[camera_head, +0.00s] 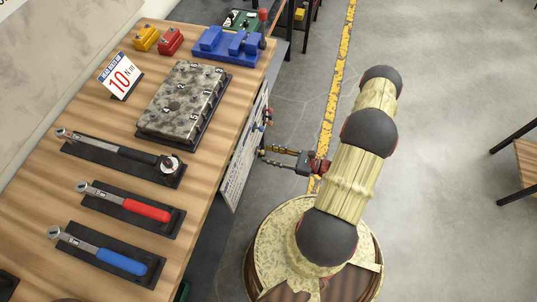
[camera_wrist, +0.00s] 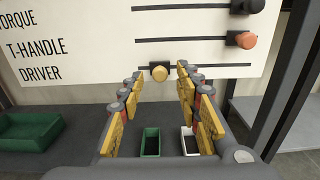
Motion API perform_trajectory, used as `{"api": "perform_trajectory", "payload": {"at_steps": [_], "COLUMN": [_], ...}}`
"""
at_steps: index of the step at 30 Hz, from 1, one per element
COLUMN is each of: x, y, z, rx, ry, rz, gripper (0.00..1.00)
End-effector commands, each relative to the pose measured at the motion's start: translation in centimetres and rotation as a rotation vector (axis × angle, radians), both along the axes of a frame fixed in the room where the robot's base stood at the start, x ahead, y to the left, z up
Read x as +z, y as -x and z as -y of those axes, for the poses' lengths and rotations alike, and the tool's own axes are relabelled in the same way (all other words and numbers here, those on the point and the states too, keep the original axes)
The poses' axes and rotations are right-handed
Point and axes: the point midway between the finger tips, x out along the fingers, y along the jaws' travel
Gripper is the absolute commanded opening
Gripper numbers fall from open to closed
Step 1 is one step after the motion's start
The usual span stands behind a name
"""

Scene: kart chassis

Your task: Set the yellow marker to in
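The yellow marker (camera_wrist: 160,73) is a small round knob on the lowest of several black slots on a white panel (camera_wrist: 80,50). It sits toward the left part of its slot. My gripper (camera_wrist: 158,76) is open, with one fingertip to each side of the marker in the wrist view. No contact can be made out. In the head view my gripper (camera_head: 266,157) points left at the panel (camera_head: 241,160) on the bench's side. The marker cannot be made out there. No "in" label is readable.
Green (camera_wrist: 151,142) and white (camera_wrist: 190,141) bins lie below. A dark post (camera_wrist: 292,75) stands at right. Torque wrenches and a metal block (camera_head: 180,100) lie on the bench.

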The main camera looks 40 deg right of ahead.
Motion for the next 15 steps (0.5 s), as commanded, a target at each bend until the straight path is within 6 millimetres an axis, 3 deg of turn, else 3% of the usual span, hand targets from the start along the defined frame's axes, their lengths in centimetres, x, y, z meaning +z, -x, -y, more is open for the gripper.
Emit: {"api": "perform_trajectory", "payload": {"at_steps": [13,15], "x": [0.02,0.02], "y": [-0.75,-0.75], "z": [-0.56,-0.56], "rx": [0.0,0.0], "ry": [0.001,0.001], "rz": [0.0,0.0], "gripper": [0.34,0.3]}}
